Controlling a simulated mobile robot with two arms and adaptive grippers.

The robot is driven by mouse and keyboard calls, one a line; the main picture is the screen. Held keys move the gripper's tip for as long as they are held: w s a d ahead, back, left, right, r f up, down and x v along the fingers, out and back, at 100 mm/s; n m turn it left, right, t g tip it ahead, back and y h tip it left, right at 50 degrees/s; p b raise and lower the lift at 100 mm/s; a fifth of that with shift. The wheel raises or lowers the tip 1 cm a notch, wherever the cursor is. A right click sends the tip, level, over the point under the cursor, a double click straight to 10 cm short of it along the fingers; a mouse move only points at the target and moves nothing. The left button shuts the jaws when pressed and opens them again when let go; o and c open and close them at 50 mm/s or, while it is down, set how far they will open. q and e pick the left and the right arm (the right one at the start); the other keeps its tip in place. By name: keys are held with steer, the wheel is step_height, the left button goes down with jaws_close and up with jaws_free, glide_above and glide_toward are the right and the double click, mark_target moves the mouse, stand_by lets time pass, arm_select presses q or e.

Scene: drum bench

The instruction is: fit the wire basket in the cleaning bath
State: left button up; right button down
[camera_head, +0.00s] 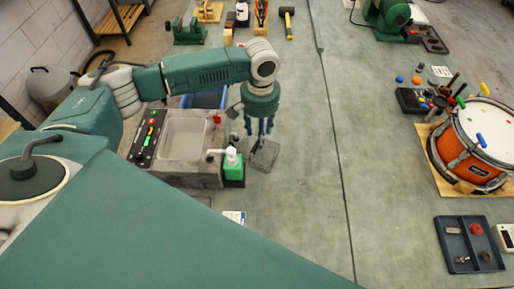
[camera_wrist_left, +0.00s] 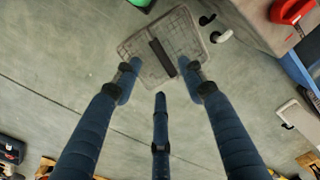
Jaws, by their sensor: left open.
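The wire basket (camera_head: 265,156) is a small grey mesh tray lying on the green bench, right of the cleaning bath. In the left wrist view the basket (camera_wrist_left: 183,32) shows a dark bar handle (camera_wrist_left: 161,57) across its middle. My left gripper (camera_head: 260,133) points down over the basket. Its three blue fingers are spread open and empty, with the handle just beyond the fingertips (camera_wrist_left: 160,80); I cannot tell whether they touch it. The cleaning bath (camera_head: 186,138) is a grey unit with a rectangular basin and a red knob (camera_head: 217,118). My right gripper is not in view.
A blue bin (camera_head: 205,98) is behind the bath, partly hidden by my arm. An orange drum (camera_head: 463,148) and a dark parts tray (camera_head: 468,245) are at the right. The bench middle is clear.

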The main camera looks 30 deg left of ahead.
mark_target(255, 146)
arm_select(q)
steer(key=f+p, duration=0.1)
steer(key=f, duration=0.2)
steer(key=f+p, duration=0.1)
steer(key=f, duration=0.2)
steer(key=shift+s+a+p, duration=0.15)
steer(key=shift+a+p, duration=0.05)
steer(key=shift+p, duration=0.1)
steer(key=shift+f, duration=0.6)
jaws_close()
